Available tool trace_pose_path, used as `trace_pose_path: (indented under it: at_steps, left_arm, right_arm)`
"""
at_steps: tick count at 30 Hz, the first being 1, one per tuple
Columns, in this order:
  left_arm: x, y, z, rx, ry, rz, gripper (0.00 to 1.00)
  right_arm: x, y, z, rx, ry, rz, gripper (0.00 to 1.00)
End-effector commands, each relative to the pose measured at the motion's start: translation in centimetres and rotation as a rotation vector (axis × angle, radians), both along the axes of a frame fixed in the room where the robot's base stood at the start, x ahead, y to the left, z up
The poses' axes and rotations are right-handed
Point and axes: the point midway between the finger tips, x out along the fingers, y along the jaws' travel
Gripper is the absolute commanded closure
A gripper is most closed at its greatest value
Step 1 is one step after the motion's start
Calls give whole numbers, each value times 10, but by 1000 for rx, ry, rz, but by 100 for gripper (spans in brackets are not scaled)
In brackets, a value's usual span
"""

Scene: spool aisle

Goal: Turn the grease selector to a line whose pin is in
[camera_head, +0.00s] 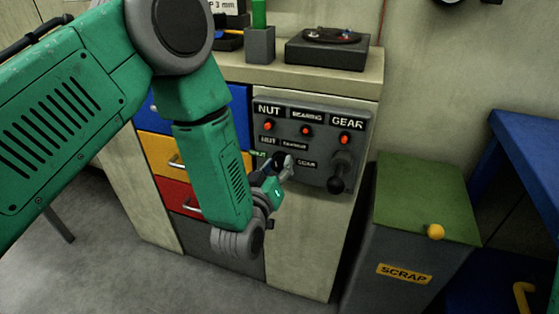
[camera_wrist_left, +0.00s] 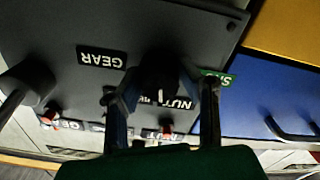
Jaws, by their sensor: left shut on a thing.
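The grey panel (camera_head: 318,182) on the cabinet front has NUT, BEARING and GEAR labels on top, each above a red piece: NUT (camera_head: 268,126), BEARING (camera_head: 306,131), GEAR (camera_head: 345,139). I cannot tell which are pins pushed in. Smaller labels surround the selector, whose dark knob (camera_wrist_left: 160,70) shows in the left wrist view. Its white mark faces the NUT and partly hidden middle labels; which one exactly is unclear. A green label (camera_wrist_left: 216,78) sits beside NUT. My left gripper (camera_head: 285,164) is shut on the knob, a finger on each side. My right gripper is out of view.
A black-knobbed lever (camera_head: 338,178) juts out right of the selector. Blue, yellow (camera_head: 160,150) and red drawers are to the left. A SCRAP bin (camera_head: 405,245) with a green lid and yellow ball stands right. A record-player-like device (camera_head: 327,52) sits on the cabinet top.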

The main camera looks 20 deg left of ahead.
Motion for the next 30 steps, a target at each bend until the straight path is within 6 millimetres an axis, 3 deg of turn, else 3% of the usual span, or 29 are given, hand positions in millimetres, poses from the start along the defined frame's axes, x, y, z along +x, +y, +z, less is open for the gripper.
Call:
trace_pose_path:
  at_steps: [1, 18, 30]
  left_arm:
    - [2, 2, 7, 47, -13, 7, 98]
    - [2, 0, 7, 544, -33, 5, 98]
    - [3, -1, 7, 713, -41, 5, 98]
  right_arm:
    - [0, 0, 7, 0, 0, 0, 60]
    - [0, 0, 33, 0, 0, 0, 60]
    - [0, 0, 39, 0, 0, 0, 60]
